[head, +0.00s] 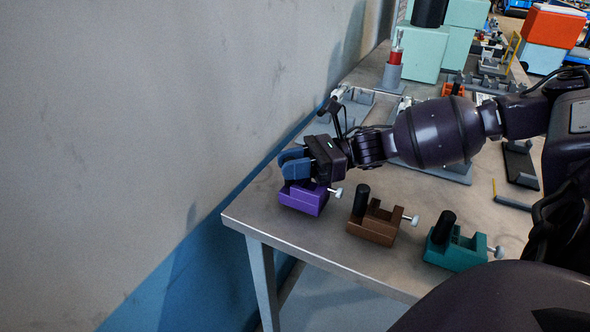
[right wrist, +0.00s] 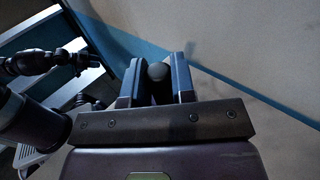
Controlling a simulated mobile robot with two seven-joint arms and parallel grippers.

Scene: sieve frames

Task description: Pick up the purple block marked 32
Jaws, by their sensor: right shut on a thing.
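The purple block (head: 304,198) sits at the near left corner of the table, with a silver screw knob on its right side. No number is legible on it. My right gripper (head: 294,165) is directly above the block, its blue fingers pointing down at it. The fingers are shut on the block's dark upright post, whose round top (right wrist: 158,71) shows between them in the right wrist view. The fingers hide most of the post in the head view. Whether the block is lifted off the table, I cannot tell. My left gripper is not seen.
A brown block (head: 374,226) and a teal block (head: 455,251), each with a black post, stand to the right on the table (head: 330,241). A wall (head: 150,110) runs close along the left. Fixtures and pale teal boxes (head: 415,52) stand farther back.

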